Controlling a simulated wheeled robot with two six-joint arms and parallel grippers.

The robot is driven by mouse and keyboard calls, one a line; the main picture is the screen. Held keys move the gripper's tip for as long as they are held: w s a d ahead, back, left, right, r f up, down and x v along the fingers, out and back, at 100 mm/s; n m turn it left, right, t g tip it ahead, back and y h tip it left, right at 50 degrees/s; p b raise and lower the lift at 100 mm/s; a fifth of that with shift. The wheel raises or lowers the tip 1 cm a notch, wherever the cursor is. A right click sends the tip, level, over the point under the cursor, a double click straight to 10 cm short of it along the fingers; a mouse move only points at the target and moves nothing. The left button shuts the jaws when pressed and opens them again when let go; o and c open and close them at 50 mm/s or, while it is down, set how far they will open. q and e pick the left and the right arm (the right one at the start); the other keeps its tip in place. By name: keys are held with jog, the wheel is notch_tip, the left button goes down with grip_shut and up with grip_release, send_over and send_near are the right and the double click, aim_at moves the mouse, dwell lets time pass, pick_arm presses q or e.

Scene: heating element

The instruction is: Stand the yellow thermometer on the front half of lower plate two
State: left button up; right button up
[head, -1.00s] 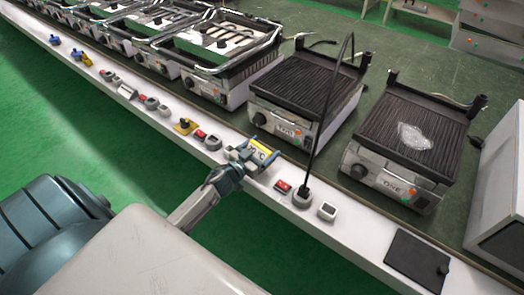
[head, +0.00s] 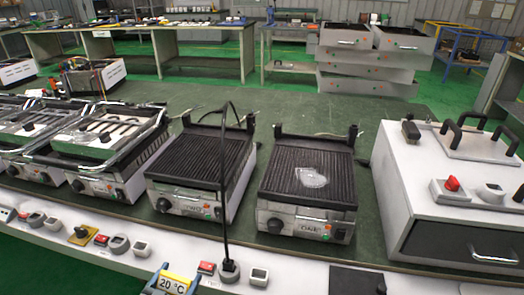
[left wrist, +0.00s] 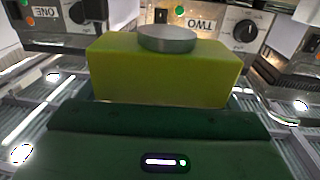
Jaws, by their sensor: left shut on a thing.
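The yellow thermometer (head: 174,282) shows a "20 °C" face at the bottom of the head view. My left gripper (head: 170,287) is shut on it, in front of the grills and low in the picture. In the left wrist view the thermometer (left wrist: 165,75) is a yellow block with a round silver disc on one side. Lower plate two (head: 200,158) is the black ribbed grill labelled TWO, left of plate one, and its top is bare. The thermometer is apart from it. My right gripper is not in view.
A thin black rod or cable (head: 224,180) rises from a round base (head: 229,271) in front of plate two. Lower plate one (head: 285,175) carries a clear patch (head: 312,177). A white box unit (head: 420,190) stands at the right. Small devices line the front ledge.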

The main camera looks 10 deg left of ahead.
pick_arm(q)
jog(key=shift+d+r, duration=0.1)
jog(key=shift+r, duration=0.2)
jog(key=d+r+n+y+p, duration=0.1)
jog(key=d+r+p, duration=0.2)
jog(key=r, duration=0.5)
jog(key=d+r+y+p, duration=0.1)
jog(key=d+r+p, duration=0.2)
jog(key=r, duration=0.6)
jog(key=shift+s+d+n+y, duration=0.2)
jog(key=shift+d+n+y, duration=0.2)
jog(key=shift+d, duration=0.5)
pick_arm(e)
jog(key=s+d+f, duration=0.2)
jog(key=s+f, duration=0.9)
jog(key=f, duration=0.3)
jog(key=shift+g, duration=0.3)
pick_arm(q)
jog(key=shift+d, duration=0.1)
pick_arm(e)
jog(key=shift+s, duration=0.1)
